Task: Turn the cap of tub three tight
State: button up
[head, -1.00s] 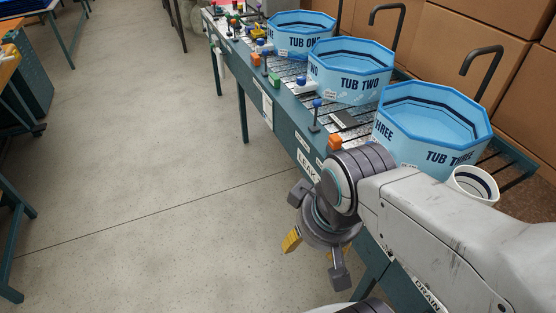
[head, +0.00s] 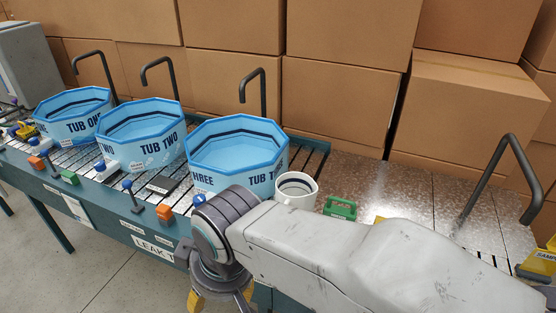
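Tub three (head: 237,160) is a light-blue eight-sided tub of clear blue liquid. It stands on the slatted bench, rightmost of three tubs. A small blue knob (head: 199,199), probably its cap, shows at its front left, just above my arm's dark joint. Its lower part is hidden, so I cannot tell how tight it is. My gripper (head: 222,297) hangs low in front of the bench, below and apart from the knob. Its yellow-tipped fingers are spread and look empty, partly cut off by the bottom edge.
Tub two (head: 140,135) and tub one (head: 75,115) stand to the left. A white cup (head: 297,190) and a green item (head: 340,208) sit right of tub three. An orange block (head: 164,212) and a blue-topped post (head: 131,196) line the front edge. Boxes stack behind.

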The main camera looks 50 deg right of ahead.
aim_at(199, 199)
jog(key=z, duration=1.1)
jog(key=i+j+u, duration=0.15)
jog(key=j+u, duration=0.15)
jog(key=u, duration=0.15)
jog(key=i+j+u, duration=0.2)
jog(key=u, duration=0.25)
jog(key=i+j+u, duration=0.15)
jog(key=u, duration=0.3)
jog(key=i+u, duration=0.6)
jog(key=u, duration=0.3)
